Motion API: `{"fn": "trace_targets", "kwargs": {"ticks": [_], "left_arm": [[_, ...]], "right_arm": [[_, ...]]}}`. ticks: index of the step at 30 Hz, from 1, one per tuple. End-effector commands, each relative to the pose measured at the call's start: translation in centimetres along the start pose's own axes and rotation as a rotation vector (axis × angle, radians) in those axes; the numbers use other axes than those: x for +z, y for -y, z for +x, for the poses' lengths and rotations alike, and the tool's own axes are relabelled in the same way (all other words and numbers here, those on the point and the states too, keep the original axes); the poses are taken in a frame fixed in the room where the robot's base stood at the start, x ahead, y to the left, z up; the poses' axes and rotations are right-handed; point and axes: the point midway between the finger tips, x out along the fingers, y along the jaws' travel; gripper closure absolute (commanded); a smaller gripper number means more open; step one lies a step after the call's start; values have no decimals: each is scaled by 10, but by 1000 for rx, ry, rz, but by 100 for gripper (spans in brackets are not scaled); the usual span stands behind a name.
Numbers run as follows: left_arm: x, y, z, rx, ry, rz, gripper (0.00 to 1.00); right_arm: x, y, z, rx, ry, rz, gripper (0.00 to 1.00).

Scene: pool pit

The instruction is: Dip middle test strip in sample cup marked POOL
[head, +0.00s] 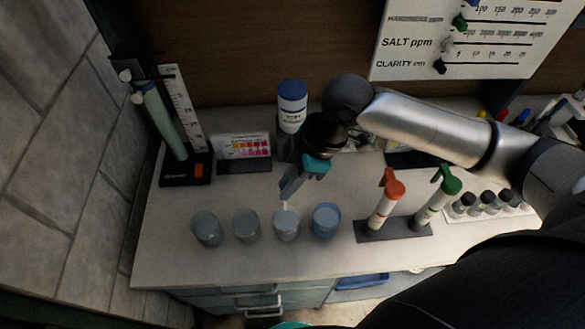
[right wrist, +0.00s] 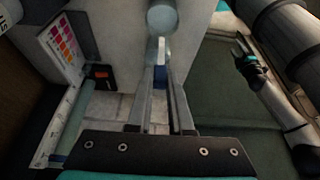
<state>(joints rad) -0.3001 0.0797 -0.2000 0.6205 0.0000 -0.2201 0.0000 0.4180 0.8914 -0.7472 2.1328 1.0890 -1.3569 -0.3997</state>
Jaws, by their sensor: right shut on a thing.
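My right gripper (head: 286,194) is shut on a thin test strip (head: 284,205), pointing down over the third cup from the left (head: 286,226). The strip's lower end is at this cup's mouth; I cannot tell whether it touches the liquid. The strip (right wrist: 160,62), white with a blue part, also shows between the fingers (right wrist: 160,85) in the right wrist view, with a cup (right wrist: 162,17) beyond its tip. Other cups stand in the row: two on the left (head: 206,228) (head: 246,225) and a bluer one (head: 327,220) on the right. No POOL marking is readable. My left gripper (right wrist: 245,57) shows small in the right wrist view.
A rack with orange-capped (head: 385,200) and green-capped (head: 437,195) tubes stands right of the cups. Small dark-capped vials (head: 485,203) are farther right. A colour chart (head: 244,147), a white bottle (head: 292,105) and a black stand (head: 186,170) are behind. The counter's front strip is clear.

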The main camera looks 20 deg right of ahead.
Motion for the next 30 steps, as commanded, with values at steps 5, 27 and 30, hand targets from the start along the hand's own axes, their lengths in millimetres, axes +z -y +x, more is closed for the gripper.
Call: {"fn": "trace_targets", "kwargs": {"ticks": [5,27,30], "left_arm": [[1,0,14,0,0,0,50],[6,-1,63,0,0,0,50],[6,-1,67,0,0,0,50]], "right_arm": [[4,-1,10,2,0,1,100],[26,-1,60,1,1,4,100],[29,-1,68,1,0,4,100]]}}
